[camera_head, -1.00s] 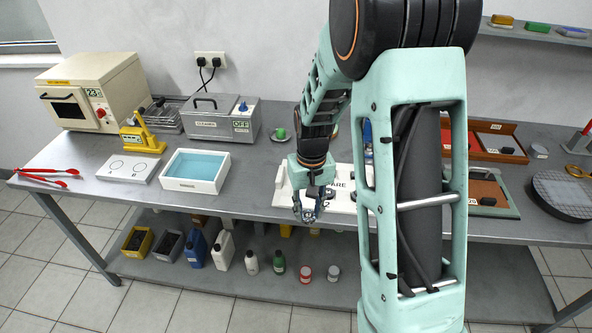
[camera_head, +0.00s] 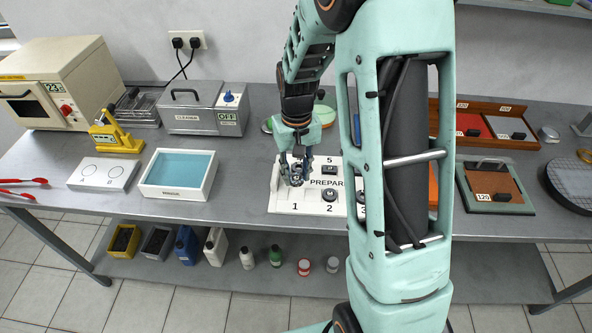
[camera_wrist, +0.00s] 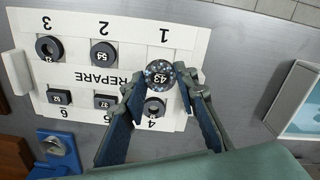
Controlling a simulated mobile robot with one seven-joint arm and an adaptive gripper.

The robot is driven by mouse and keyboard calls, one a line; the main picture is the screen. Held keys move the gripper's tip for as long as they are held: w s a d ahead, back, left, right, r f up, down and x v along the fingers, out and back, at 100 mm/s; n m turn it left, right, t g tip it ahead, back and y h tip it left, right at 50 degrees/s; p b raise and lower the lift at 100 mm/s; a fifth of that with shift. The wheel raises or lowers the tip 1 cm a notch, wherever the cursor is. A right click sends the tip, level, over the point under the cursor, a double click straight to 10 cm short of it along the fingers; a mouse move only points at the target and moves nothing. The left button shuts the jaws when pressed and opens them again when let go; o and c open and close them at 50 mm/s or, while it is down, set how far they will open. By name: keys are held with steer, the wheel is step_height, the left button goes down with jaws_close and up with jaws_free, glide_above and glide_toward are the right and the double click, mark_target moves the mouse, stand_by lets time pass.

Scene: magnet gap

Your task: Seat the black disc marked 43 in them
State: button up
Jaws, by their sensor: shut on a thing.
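The disc marked 43 (camera_wrist: 160,73) has a speckled grey-black face in the wrist view, with its number upward. My gripper (camera_wrist: 171,76) is shut on it, with one finger on each side. Both are over the white PREPARE board (camera_wrist: 125,23), between numbers 1 and 4; I cannot tell how high above it. In the head view my gripper (camera_head: 293,178) is over the board's left part (camera_head: 283,207), and the disc is hard to make out there. The place meant by "them" cannot be identified in these views.
The board also holds a ring marked 21 (camera_wrist: 49,48), a disc marked 54 (camera_wrist: 103,53), blocks marked 92 (camera_wrist: 59,97) and 37 (camera_wrist: 105,102), and a ring (camera_wrist: 154,107) by number 4. A blue-filled tray (camera_head: 180,174) stands left. A cleaner box (camera_head: 205,108) stands behind.

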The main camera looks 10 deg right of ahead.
mark_target(296, 195)
steer(key=shift+f, duration=0.1)
steer(key=shift+f+b, duration=2.2)
steer(key=shift+f, duration=0.5)
steer(key=shift+f, duration=0.2)
steer(key=o, duration=1.2)
steer(key=shift+c, duration=0.2)
steer(key=shift+c, duration=0.7)
steer(key=c, duration=0.4)
